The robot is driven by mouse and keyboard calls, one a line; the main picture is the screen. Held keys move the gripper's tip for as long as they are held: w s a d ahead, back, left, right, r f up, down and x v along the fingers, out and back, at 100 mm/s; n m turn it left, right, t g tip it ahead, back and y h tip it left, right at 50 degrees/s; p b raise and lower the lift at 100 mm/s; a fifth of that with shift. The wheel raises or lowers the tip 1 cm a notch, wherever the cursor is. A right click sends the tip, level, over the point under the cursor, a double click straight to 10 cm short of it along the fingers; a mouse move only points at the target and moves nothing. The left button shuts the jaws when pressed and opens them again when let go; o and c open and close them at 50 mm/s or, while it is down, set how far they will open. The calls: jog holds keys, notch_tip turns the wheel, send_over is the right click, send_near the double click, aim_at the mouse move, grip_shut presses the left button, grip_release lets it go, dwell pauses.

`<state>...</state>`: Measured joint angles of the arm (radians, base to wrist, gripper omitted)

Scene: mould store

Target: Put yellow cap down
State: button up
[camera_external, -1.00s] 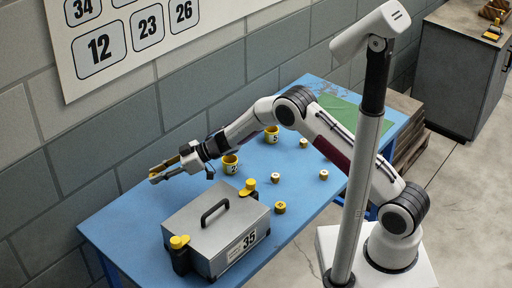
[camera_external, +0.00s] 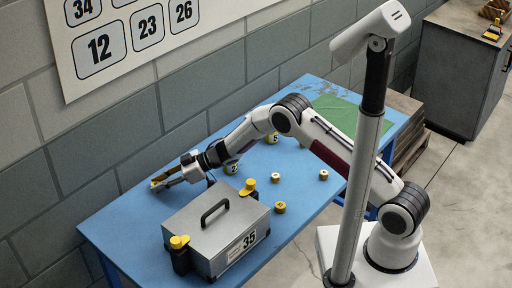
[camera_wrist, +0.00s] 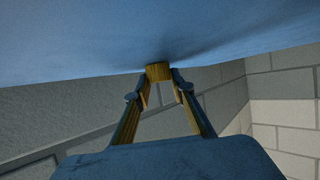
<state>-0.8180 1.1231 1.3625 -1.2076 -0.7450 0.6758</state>
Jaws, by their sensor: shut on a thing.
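My gripper (camera_external: 158,182) is at the left part of the blue table, behind the grey metal box. In the wrist view my gripper (camera_wrist: 159,78) is shut on a small yellow cap (camera_wrist: 158,71) between its fingertips. In the external view the cap is hard to tell from the yellow fingers. The blue table top (camera_wrist: 70,50) fills the upper part of the wrist view, close to the cap. I cannot tell whether the cap touches the table.
The grey box (camera_external: 216,228) with a handle, yellow-topped clamps (camera_external: 250,185) and label 35 stands near my gripper. A wall (camera_external: 50,180) runs behind. The table's left end is clear.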

jog(key=o, duration=0.8)
jog(key=shift+r, duration=0.1)
jog(key=shift+v, duration=6)
